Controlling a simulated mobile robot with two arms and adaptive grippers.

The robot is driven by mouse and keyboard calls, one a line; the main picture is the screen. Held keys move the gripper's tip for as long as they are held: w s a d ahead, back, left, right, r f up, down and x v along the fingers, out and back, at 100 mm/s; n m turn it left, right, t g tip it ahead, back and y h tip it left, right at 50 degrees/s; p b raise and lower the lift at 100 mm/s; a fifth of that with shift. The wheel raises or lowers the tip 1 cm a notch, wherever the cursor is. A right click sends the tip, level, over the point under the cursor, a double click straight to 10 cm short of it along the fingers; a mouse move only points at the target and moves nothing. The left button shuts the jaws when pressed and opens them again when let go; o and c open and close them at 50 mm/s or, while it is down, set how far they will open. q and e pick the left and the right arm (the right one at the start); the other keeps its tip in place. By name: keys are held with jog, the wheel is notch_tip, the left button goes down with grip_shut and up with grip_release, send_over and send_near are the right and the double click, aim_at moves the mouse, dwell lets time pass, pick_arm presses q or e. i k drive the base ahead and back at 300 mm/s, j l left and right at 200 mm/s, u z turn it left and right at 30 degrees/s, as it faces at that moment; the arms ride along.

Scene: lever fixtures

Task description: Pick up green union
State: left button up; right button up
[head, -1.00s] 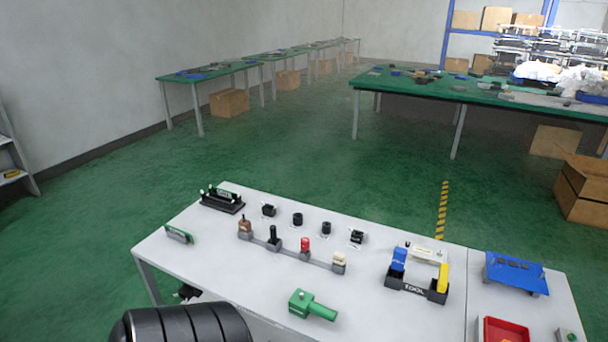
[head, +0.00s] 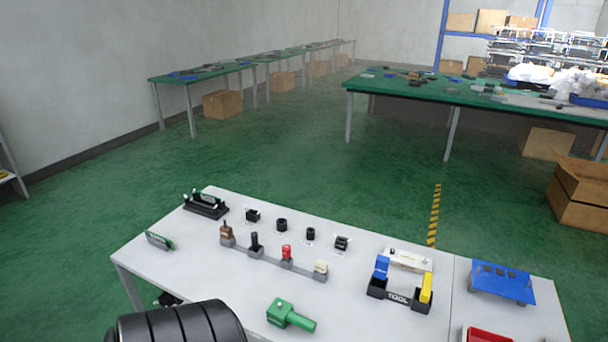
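The green union (head: 291,315) lies on the white table near its front edge, in the lower middle of the head view. It has a blocky end at the left and a round stem pointing right and slightly toward me. Nothing touches it except the table. A dark ribbed part of my own body shows at the bottom left, to the left of the union. Neither gripper is in view.
On the white table (head: 190,255), a grey rail (head: 270,258) with several small fittings stands behind the union. A black tool holder (head: 398,297) with blue and yellow items is to the right, then a blue stand (head: 502,282) and a red bin (head: 487,335).

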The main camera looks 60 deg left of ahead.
aim_at(280, 313)
jog(key=i+u, duration=0.1)
jog(key=u, duration=0.3)
jog(key=i+u, duration=0.1)
jog(key=u, duration=0.3)
jog(key=i+l+u, duration=0.1)
jog(key=u, duration=0.35)
